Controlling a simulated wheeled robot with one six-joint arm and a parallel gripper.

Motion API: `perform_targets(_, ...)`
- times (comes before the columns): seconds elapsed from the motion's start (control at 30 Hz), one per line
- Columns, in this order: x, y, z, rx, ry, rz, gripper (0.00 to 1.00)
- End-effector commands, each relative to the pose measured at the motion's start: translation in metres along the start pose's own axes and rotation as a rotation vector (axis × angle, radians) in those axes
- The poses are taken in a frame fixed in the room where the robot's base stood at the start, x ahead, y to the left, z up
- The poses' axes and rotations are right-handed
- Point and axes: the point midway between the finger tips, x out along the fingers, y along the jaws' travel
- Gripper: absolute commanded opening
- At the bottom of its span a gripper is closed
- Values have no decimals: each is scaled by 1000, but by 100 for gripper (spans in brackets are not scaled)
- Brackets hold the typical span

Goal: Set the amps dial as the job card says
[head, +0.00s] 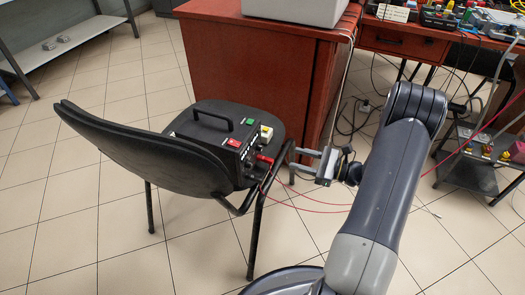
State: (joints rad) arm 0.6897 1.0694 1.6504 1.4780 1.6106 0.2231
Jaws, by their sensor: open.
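A black box-shaped unit (205,142) with a carrying handle sits on the seat of a black chair. It carries a green patch (249,121), a red patch (234,142) and a pale yellow-white block (266,132). Its front panel faces right and has small pale marks and red plugs (264,160). I cannot make out the amps dial or its setting at this size. I cannot make out a job card. My gripper (296,165) is open and empty, just right of the unit's front panel, apart from it, with its fingers pointing left.
The chair (135,150) has its backrest at the left. A red-brown desk (245,75) stands behind, with a cluttered bench (410,40) at back right. Thin red cables (320,212) run from the unit past my arm.

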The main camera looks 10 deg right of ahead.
Motion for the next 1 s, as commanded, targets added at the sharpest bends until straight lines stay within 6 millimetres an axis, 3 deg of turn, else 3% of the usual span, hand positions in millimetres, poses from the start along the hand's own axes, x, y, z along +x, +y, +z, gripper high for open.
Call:
perform_targets(0.17, 17, 0, -2, 1, -3, -2, 41)
perform_targets(0.6, 93, 0, -2, -1, -2, -1, 41)
perform_targets(0.8, 106, -1, 0, 0, -1, -3, 41)
perform_targets(1.0, 107, -1, 0, 0, -1, -3, 41)
